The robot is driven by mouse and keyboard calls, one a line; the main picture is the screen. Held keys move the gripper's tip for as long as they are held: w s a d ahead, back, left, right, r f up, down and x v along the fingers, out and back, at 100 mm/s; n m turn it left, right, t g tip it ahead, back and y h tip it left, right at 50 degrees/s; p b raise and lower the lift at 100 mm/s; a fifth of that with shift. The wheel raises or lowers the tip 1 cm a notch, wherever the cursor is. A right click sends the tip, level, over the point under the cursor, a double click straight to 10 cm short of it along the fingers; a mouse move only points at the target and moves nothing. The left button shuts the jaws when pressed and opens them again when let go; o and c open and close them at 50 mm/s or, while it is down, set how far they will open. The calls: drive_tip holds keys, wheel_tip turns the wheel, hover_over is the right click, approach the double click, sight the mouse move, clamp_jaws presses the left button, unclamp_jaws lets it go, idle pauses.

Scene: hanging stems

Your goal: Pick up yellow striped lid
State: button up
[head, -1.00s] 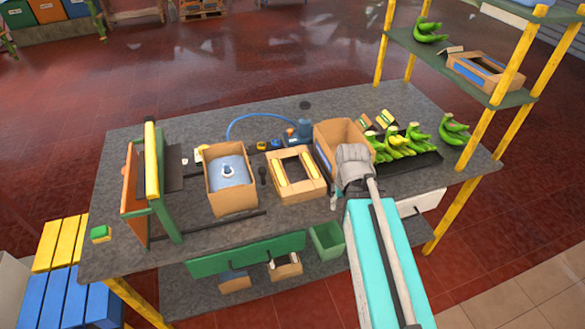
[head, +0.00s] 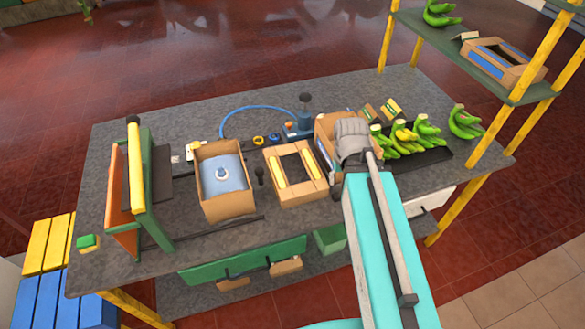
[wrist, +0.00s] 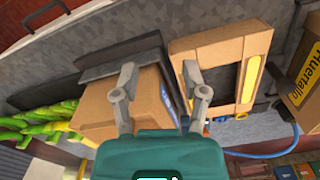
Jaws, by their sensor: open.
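The yellow striped lid (head: 281,170) is a cardboard frame with yellow strips along its sides and a dark opening in its middle. It lies on the grey table between two cardboard boxes. In the wrist view the lid (wrist: 205,47) is at the upper right, one yellow strip showing. My gripper (head: 352,138) is at the right-hand open box, to the right of the lid. In the wrist view my gripper (wrist: 160,97) has its two fingers spread apart, with that box's edge behind them. No lid is between the fingers. The fingertips are hard to make out in the head view.
The right-hand box (head: 326,150) stands beside the lid; the left box (head: 228,206) holds a bluish bag. A blue hose (head: 250,108) curves behind. Green bananas (head: 427,130) lie on a black tray at right. A yellow-posted shelf (head: 490,75) rises at far right.

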drive_tip(key=o, duration=0.3)
drive_tip(key=shift+w, duration=0.1)
drive_tip(key=shift+o, duration=0.2)
drive_tip(key=r+n+p, duration=0.2)
drive_tip(key=n, duration=0.1)
hover_over(276, 169)
drive_tip(key=shift+f, duration=0.25)
drive_tip(key=shift+f+b, duration=0.15)
drive_tip(key=shift+b, duration=0.3)
wheel_tip(276, 169, down, 8)
drive_tip(key=b, duration=0.8)
drive_tip(key=shift+f, duration=0.15)
